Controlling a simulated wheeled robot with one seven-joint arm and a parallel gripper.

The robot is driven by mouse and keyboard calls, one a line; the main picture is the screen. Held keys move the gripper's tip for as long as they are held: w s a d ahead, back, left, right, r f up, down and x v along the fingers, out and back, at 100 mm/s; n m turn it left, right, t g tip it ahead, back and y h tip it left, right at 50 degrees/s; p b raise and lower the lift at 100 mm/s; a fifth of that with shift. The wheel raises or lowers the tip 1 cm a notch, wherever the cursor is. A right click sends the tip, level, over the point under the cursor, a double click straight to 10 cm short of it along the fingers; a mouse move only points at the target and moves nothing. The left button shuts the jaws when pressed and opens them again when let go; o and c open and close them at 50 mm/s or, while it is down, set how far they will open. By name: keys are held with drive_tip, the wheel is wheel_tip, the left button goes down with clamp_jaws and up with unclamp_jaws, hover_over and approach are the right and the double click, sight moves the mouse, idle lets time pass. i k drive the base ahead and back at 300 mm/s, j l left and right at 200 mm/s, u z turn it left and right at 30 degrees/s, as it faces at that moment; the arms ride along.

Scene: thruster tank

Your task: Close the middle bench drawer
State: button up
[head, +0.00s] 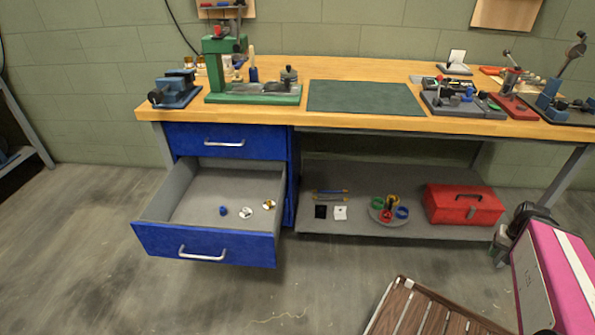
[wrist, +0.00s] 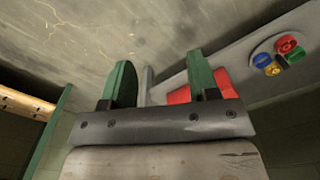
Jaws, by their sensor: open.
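The blue bench drawer below the top one (head: 203,245) is pulled far out, with its grey inside showing. Its front has a silver bar handle (head: 202,254). The top drawer (head: 224,141) is shut. Anything below the open drawer is hidden by its front. In the wrist view my gripper (wrist: 160,82) has two green fingers standing apart with nothing between them. It points toward the floor and lower shelf, away from the drawer, which does not show there. I cannot make out its fingers in the head view.
The wooden bench top (head: 330,118) carries a green press (head: 225,62), a blue vise (head: 174,91) and fixtures. The lower shelf (head: 350,222) holds a red toolbox (head: 463,205) and a dish of coloured rings (head: 388,211). A slatted wooden object (head: 430,315) stands front right. Floor before the drawer is clear.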

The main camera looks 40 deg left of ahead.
sight(182, 219)
drive_tip(key=u, duration=3.05)
drive_tip(key=i+j, duration=0.05)
